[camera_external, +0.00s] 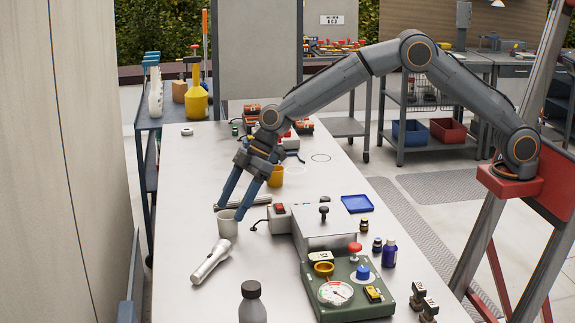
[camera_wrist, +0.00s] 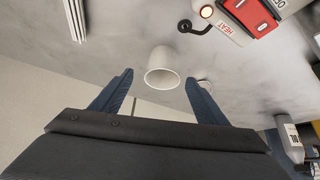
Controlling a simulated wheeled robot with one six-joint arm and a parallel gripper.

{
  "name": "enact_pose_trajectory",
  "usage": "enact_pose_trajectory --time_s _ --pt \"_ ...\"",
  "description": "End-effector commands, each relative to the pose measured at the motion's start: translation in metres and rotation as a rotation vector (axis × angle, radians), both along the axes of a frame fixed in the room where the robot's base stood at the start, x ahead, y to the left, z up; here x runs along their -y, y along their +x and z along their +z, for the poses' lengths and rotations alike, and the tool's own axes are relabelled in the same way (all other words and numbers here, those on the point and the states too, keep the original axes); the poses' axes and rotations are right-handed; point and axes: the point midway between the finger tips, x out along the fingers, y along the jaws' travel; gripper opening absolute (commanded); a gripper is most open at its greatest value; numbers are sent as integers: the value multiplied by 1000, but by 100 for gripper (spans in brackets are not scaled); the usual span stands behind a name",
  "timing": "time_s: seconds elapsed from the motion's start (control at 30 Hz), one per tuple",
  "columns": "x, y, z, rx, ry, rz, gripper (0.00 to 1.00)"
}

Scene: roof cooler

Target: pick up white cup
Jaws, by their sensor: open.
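The white cup (camera_external: 227,224) stands upright on the light worktop, near its left side in the external view. In the wrist view the cup (camera_wrist: 162,62) shows with its open rim towards the camera, roughly centred between the two fingers. My gripper (camera_external: 231,211) is open, with its blue fingers slanting down to the cup's rim. It also shows in the wrist view (camera_wrist: 159,79), one finger on each side of the cup with gaps between. No grip on the cup shows. I cannot tell whether a finger touches it.
A silver flashlight (camera_external: 210,262) lies just in front of the cup. A dark grey bottle (camera_external: 252,303) stands nearer the camera. A green gauge box (camera_external: 345,290) and a grey device with a red switch (camera_external: 280,208) stand to the right.

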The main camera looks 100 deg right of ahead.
Motion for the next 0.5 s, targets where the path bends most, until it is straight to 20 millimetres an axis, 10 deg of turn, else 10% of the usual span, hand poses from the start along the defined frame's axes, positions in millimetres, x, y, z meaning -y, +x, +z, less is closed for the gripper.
enact_pose_trajectory --time_s 0.5 --pt "-13 20 -41 0 -1 -1 68"
